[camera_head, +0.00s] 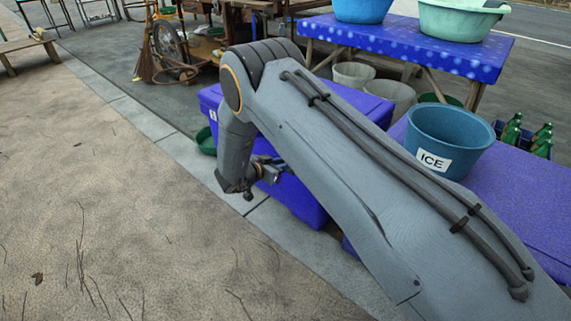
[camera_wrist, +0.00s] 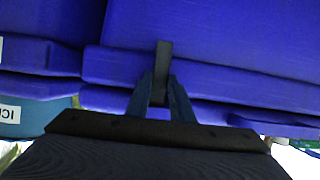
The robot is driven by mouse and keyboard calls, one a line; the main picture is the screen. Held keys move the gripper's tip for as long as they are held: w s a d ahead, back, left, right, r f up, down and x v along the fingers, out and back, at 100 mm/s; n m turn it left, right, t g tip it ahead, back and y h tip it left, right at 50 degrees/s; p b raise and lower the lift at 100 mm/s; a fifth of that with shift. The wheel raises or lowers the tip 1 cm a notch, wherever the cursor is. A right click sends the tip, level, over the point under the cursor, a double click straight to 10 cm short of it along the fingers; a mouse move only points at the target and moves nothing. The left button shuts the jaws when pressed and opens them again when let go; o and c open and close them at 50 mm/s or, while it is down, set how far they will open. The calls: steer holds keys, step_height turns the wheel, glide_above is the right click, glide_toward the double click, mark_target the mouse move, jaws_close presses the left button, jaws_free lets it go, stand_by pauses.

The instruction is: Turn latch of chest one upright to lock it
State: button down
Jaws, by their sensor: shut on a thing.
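A blue-purple chest (camera_head: 365,101) stands behind my arm in the head view, partly hidden by it. In the wrist view, which looks upside down, its wall (camera_wrist: 240,30) and lid seam fill much of the picture. A dark bar-shaped latch (camera_wrist: 163,58) lies along the picture's vertical and crosses the seam. My gripper (camera_wrist: 160,84) is shut on the latch, one finger on each side of it. In the head view my gripper (camera_head: 268,170) is at the chest's near side; its fingertips and the latch cannot be made out there.
A second purple chest (camera_head: 520,200) stands to the right, with a blue ICE bucket (camera_head: 450,130) on it. Green bottles (camera_head: 540,138) stand in a crate beyond. A blue-covered table (camera_head: 420,48) bears basins at the back. The pavement (camera_head: 110,200) at left is clear.

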steer(key=c, duration=1.6)
jaws_free()
steer(key=shift+o, duration=0.2)
steer(key=p+v, duration=0.1)
steer(key=v, duration=0.6)
steer(key=shift+s+a+r+p, duration=0.2)
steer(key=shift+s+p, duration=0.1)
steer(key=shift+p, duration=0.05)
